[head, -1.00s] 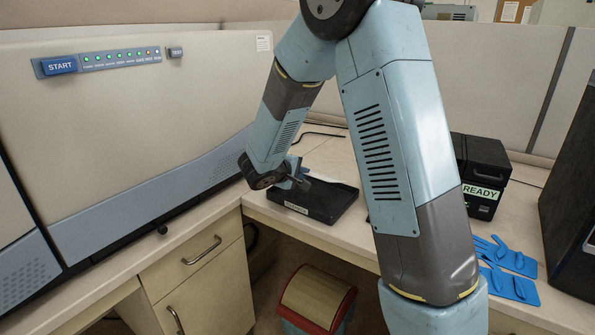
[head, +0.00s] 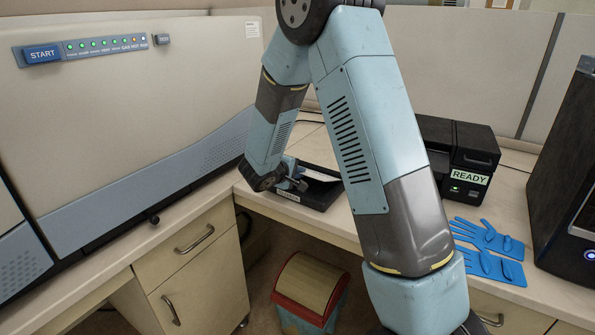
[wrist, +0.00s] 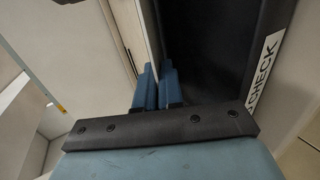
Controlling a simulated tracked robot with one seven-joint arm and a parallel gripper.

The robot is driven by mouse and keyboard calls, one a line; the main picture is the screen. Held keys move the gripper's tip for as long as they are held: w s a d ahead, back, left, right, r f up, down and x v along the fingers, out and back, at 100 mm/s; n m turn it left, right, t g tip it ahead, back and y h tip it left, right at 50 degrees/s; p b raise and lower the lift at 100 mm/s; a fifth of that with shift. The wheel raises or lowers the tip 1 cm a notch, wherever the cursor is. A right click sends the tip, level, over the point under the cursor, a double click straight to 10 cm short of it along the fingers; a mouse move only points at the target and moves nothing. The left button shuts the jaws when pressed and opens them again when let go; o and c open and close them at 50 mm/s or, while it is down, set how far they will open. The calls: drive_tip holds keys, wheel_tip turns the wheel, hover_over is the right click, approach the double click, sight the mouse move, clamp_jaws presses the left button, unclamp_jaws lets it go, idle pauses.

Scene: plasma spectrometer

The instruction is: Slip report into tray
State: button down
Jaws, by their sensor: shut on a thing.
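The black tray (head: 322,196) sits on the bench corner, left of my forearm, with a white label on its front edge. In the wrist view, the tray (wrist: 210,50) fills the right side, and its label reads CHECK. My gripper (head: 298,184) is low at the tray's left side, and its blue fingers (wrist: 157,88) are close together. They are shut on the white report (wrist: 150,40), seen nearly edge-on beside the tray's dark surface. A pale sheet surface (head: 319,173) shows over the tray in the head view. I cannot tell whether the report touches the tray floor.
The large spectrometer (head: 120,120) stands at the left. A black printer (head: 455,150) with a READY sign stands at the right behind my arm. Blue gloves (head: 490,245) lie on the bench before a black computer (head: 565,170). A bin (head: 310,290) stands below.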

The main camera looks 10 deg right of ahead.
drive_tip(key=c, duration=1.2)
unclamp_jaws()
drive_tip(key=shift+a, duration=0.1)
drive_tip(key=v, duration=1.3)
drive_tip(key=shift+s+a+r, duration=0.1)
drive_tip(key=shift+s+r, duration=0.05)
drive_tip(key=shift+s, duration=0.05)
